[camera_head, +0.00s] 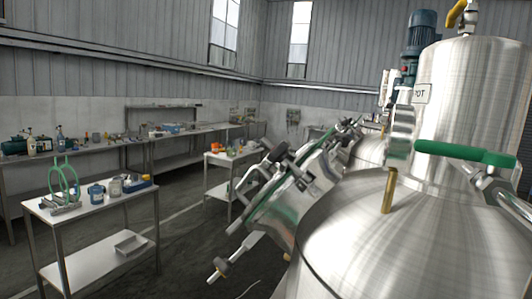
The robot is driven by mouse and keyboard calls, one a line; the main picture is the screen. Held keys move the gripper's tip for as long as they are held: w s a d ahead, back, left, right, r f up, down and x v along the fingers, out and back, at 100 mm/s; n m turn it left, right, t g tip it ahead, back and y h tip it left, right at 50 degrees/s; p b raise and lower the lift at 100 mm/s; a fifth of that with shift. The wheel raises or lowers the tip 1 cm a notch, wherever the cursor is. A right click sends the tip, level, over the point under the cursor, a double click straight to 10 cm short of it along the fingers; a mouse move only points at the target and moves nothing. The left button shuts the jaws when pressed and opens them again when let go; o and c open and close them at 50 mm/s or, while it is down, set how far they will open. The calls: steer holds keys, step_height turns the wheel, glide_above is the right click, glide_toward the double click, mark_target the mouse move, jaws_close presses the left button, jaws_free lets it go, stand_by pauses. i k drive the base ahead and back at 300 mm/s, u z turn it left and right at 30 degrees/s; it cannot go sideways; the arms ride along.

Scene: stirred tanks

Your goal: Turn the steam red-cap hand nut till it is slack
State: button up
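A steel stirred tank (370,245) with a domed top fills the lower right. A tilted hatch-like fitting (285,205) with several clamps and bolts sticks out on its left side. I cannot make out a red cap on any of these nuts, so I cannot tell which is the steam one. A green-handled lever (465,153) and a short brass-coloured pipe (389,190) stand on the tank top. My gripper is not in view.
A tall steel cylinder (470,95) with a sign and a blue motor (421,32) rise at the right. A small table (85,212) with a green-framed tool and jars stands left. Workbenches line the back wall. The floor between is mostly free.

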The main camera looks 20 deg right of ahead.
mark_target(278, 153)
steer(key=u, duration=0.1)
steer(key=i, duration=1)
steer(key=z, duration=0.1)
